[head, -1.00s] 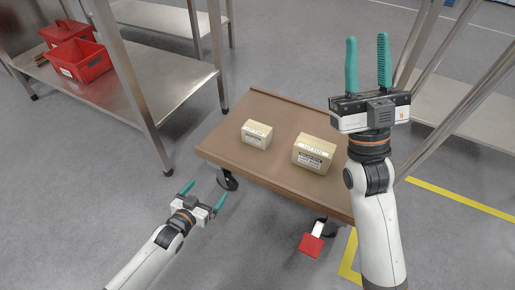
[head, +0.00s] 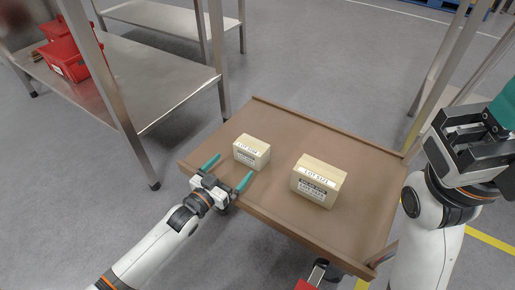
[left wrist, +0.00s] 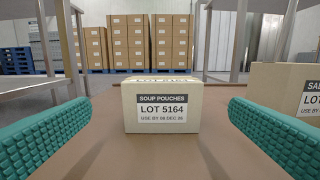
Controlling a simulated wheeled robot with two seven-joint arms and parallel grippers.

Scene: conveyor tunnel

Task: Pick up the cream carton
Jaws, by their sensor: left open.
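Two boxy cartons stand upright on a brown trolley top (head: 286,215). The smaller, pale cream carton (head: 252,152) is on the left; in the left wrist view this carton (left wrist: 160,110) shows a label reading "SOUP POUCHES LOT 5164". The larger, tan-cream carton (head: 318,182) is to its right, cut off in the left wrist view (left wrist: 285,95). My left gripper (head: 234,168) is open and empty at the trolley's near left edge, fingers pointing at the smaller carton, which lies centred between and beyond them. My right gripper (head: 470,145) is at the right edge, its fingers mostly out of frame.
A steel shelf unit with red bins (head: 75,55) stands at the left, its post near the trolley. Another metal frame (head: 440,90) stands at the right. Stacked brown boxes (left wrist: 150,40) are far behind. The trolley top around the cartons is clear.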

